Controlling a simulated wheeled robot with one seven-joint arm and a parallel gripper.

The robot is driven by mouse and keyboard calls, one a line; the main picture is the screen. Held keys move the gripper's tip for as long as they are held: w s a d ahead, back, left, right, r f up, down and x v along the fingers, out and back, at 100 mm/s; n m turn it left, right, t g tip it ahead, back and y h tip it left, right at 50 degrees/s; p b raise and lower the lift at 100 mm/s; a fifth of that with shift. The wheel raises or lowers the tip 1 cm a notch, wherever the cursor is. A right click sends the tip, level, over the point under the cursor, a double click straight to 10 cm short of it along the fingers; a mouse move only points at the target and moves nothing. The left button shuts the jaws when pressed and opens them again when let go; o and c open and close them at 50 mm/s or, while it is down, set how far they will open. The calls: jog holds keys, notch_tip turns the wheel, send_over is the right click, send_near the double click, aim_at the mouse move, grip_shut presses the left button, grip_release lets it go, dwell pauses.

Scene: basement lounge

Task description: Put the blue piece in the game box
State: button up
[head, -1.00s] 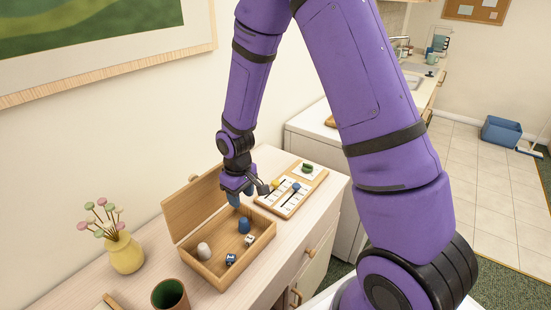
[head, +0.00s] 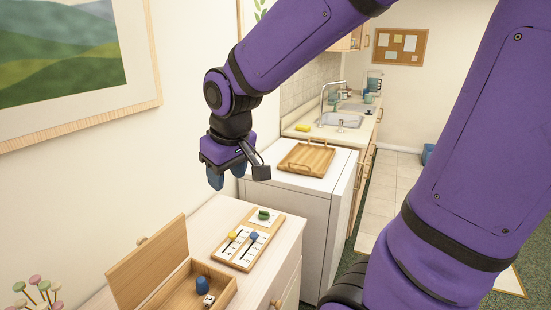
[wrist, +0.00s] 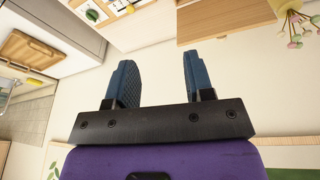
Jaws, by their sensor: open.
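The wooden game box (head: 226,291) stands with its lid (head: 150,263) open at the lower left of the head view. A blue piece (head: 202,283) stands inside it, beside a white die (head: 208,300). The box's near part is cut off. Another blue piece (head: 254,236) sits on the scoring board (head: 243,257), next to a yellow piece (head: 232,235). My gripper (head: 228,178) is raised above the cabinet top, beyond the box, near the wall. Its fingers are apart with nothing between them, as the wrist view (wrist: 158,62) confirms.
A green piece (head: 264,214) lies at the board's far end. Beyond the cabinet is a white appliance (head: 290,188) with a wooden tray (head: 306,159) on top, then a sink counter. A flower vase is at lower left. A framed picture (head: 70,65) hangs on the wall.

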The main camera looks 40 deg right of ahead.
jog(key=s+d+r+m+t, duration=0.1)
jog(key=s+r, duration=0.6)
jog(key=s, duration=0.5)
jog(key=shift+s+d+m+t, duration=0.25)
jog(key=shift+s+m+t, duration=0.05)
jog(key=shift+s+t, duration=0.1)
jog(key=shift+a, duration=0.15)
jog(key=shift+c, duration=0.5)
